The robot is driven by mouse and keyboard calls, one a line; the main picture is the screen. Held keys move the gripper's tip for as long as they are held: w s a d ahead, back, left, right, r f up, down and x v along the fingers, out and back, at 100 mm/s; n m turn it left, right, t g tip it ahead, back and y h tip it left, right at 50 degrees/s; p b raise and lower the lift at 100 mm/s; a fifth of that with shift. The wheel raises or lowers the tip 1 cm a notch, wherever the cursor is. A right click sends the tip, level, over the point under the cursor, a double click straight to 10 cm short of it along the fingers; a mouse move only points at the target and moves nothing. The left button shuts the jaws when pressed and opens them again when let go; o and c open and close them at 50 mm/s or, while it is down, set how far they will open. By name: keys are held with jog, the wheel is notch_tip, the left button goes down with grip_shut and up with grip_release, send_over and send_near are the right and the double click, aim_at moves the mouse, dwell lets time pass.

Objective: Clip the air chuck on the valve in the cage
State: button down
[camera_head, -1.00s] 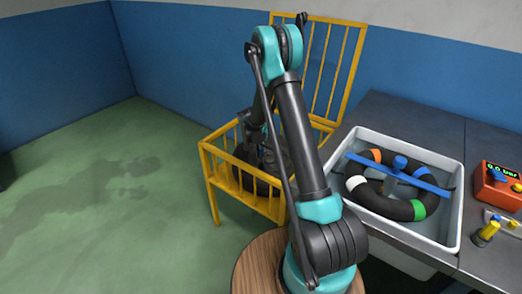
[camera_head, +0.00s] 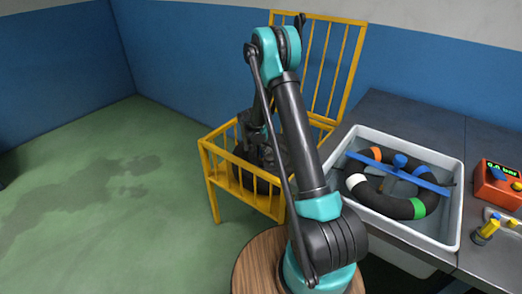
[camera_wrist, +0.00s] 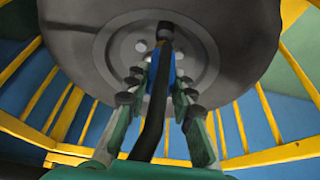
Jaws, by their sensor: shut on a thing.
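The yellow cage (camera_head: 207,180) stands left of the bench with its barred lid raised. A dark wheel (camera_head: 245,172) sits inside it, partly covered by my arm. In the wrist view the wheel's grey underside and hub disc (camera_wrist: 207,60) fill the upper middle. My gripper (camera_wrist: 160,92) is inside the cage, close to the hub, with its fingers shut on the blue air chuck (camera_wrist: 152,66). A black hose (camera_wrist: 153,118) runs from the chuck toward the camera. The valve is hidden behind the chuck and hose, so I cannot see how the chuck sits on it.
A white tub (camera_head: 454,215) on the dark bench (camera_head: 415,112) holds a black inner tube (camera_head: 390,207) with coloured bands, under a blue bar (camera_head: 430,185). A red gauge box (camera_head: 490,188) with a lit display stands at the right. Yellow cage bars surround my gripper.

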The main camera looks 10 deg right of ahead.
jog(key=shift+f, duration=0.45)
dwell(0.3)
jog(key=c, duration=1.2)
grip_release()
jog(key=shift+o, duration=0.5)
jog(key=shift+o, duration=0.6)
jog(key=shift+r, duration=3.55)
